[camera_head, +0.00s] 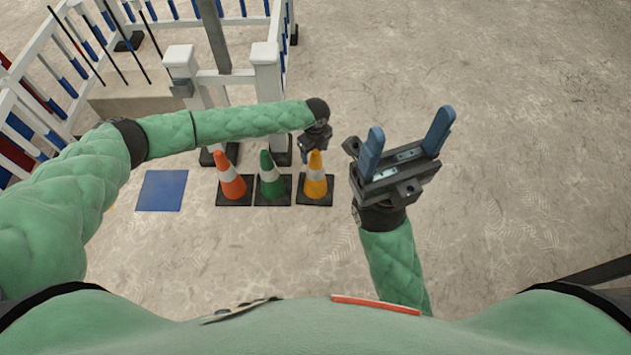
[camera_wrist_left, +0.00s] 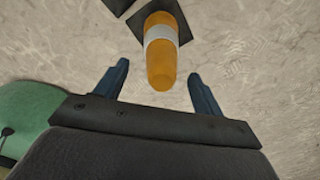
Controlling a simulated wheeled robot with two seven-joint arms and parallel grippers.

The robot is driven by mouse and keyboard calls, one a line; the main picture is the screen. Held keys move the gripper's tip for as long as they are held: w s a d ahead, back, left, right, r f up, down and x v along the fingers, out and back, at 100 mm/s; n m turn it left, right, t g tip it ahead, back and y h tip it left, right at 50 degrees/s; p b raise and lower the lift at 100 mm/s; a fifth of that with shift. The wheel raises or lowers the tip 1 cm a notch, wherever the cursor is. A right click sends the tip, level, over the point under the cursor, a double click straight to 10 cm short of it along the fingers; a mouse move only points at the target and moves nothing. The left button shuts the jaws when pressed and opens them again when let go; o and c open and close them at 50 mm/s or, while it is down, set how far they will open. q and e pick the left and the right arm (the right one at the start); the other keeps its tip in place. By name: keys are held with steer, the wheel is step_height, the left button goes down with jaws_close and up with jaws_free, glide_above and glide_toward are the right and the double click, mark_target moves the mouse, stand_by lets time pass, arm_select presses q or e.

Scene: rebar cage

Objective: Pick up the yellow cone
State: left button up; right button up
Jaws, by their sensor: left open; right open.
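The yellow cone (camera_head: 316,181) has a white band and a black square base, and stands upright on the floor at the right end of a row of three cones. My left gripper (camera_head: 309,155) is just above and behind it in the head view, its fingers mostly hidden. In the left wrist view the cone (camera_wrist_left: 161,50) lies ahead, its tip near the gap between the two open blue fingers of the left gripper (camera_wrist_left: 157,88). The gripper holds nothing. My right gripper (camera_head: 411,140) is open and empty, to the right of the cones with its fingers pointing up.
A green cone (camera_head: 271,182) and an orange cone (camera_head: 231,183) stand left of the yellow one, bases close together. A blue square (camera_head: 162,190) lies on the floor further left. A white fence (camera_head: 266,90) stands behind the cones. The floor to the right is clear.

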mark_target(316, 173)
arm_select(q)
step_height(316, 173, down, 4)
steer(key=shift+w+d+f+b, duration=0.1)
steer(key=shift+b, duration=0.4)
jaws_close()
